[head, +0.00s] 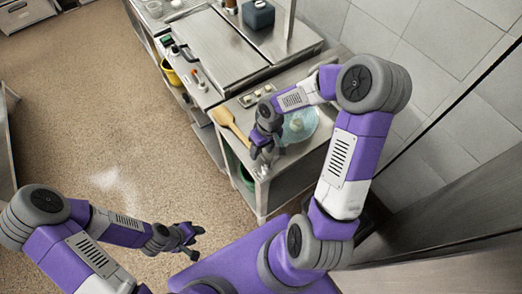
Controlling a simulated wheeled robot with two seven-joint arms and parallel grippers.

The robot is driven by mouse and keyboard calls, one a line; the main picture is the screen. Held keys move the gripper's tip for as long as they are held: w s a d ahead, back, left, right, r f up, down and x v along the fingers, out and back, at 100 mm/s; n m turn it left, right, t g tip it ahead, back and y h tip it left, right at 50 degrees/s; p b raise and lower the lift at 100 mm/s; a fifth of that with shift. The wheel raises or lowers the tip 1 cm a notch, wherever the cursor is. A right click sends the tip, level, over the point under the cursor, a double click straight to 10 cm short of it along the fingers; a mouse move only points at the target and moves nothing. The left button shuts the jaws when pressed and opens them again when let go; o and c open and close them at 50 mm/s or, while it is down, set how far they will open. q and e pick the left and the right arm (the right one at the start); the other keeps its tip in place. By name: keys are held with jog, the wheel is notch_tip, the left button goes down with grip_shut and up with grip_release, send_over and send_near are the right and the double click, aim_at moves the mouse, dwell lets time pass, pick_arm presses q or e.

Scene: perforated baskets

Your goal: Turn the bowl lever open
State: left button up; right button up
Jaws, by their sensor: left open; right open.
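A pale blue, see-through bowl-like object (302,124) stands on the metal counter at centre right, partly hidden behind my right wrist. I cannot make out a bowl lever; it is too small to tell or hidden by my arm. My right gripper (262,160) is beside the bowl on its left, pointing down near the counter's front edge. It is open, and I cannot tell whether it touches anything. My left gripper (190,243) is open and empty, held over the floor at the lower middle, well apart from the counter.
A steel appliance with a flat lid (213,52) stands further back. A yellow container (171,74) hangs at its front. Open floor lies left.

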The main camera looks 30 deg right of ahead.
jog(key=shift+s+a+f, duration=0.1)
jog(key=shift+s+f, duration=0.05)
jog(key=shift+f, duration=0.2)
jog(key=shift+c, duration=0.7)
grip_shut()
